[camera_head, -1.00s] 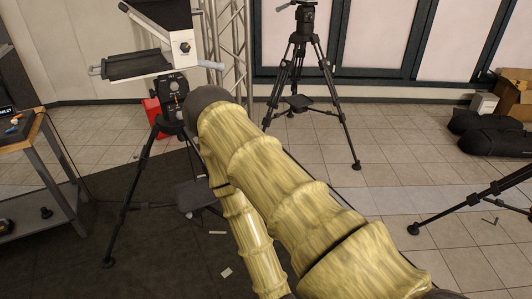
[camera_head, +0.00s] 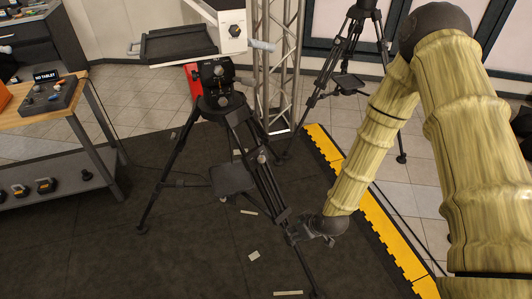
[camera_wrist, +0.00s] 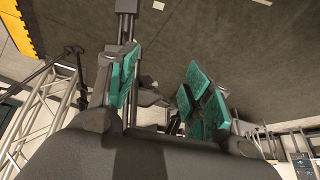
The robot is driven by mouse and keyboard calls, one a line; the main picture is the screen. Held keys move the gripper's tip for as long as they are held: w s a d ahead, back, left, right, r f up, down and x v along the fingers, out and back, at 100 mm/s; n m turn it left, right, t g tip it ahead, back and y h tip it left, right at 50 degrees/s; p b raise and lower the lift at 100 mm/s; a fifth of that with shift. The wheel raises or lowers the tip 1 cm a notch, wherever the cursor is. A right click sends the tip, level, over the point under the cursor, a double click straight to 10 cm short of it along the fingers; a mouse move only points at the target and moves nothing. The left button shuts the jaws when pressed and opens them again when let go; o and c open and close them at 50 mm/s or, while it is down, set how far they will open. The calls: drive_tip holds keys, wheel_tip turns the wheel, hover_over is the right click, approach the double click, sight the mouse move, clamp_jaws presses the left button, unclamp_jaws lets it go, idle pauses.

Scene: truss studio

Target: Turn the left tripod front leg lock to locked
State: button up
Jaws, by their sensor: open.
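The left tripod (camera_head: 215,105) stands upright on dark matting, carrying a white-sided prompter rig. Its front leg (camera_head: 264,178) slopes down towards me. My gripper (camera_head: 294,233) is at the lower part of this leg, close to it; whether it touches is unclear. In the wrist view my gripper (camera_wrist: 163,85) is open, with teal pads on both sides. A black leg section (camera_wrist: 125,25) runs up beside the left pad. A small dark part (camera_wrist: 150,97), possibly the leg lock, shows between the pads. The lock's setting cannot be read.
A wooden-topped bench (camera_head: 50,112) with a control box stands at the left. A second tripod (camera_head: 345,60) and a truss (camera_head: 281,65) stand behind. Yellow edging (camera_head: 385,232) bounds the matting at right. The dark floor at front left is mostly clear.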

sight(263, 160)
drive_tip(key=w+a+r+n+t+y+p, duration=0.1)
drive_tip(key=w+a+r+n+t, duration=0.15)
drive_tip(key=w+r, duration=0.65)
drive_tip(key=w+a+r+n+t+y+p, duration=0.1)
drive_tip(key=w+a+r+n, duration=0.2)
drive_tip(key=w+r, duration=0.6)
drive_tip(key=shift+g, duration=0.25)
drive_tip(key=shift+p+x, duration=1.65)
drive_tip(key=shift+x, duration=4.35)
drive_tip(key=c, duration=1)
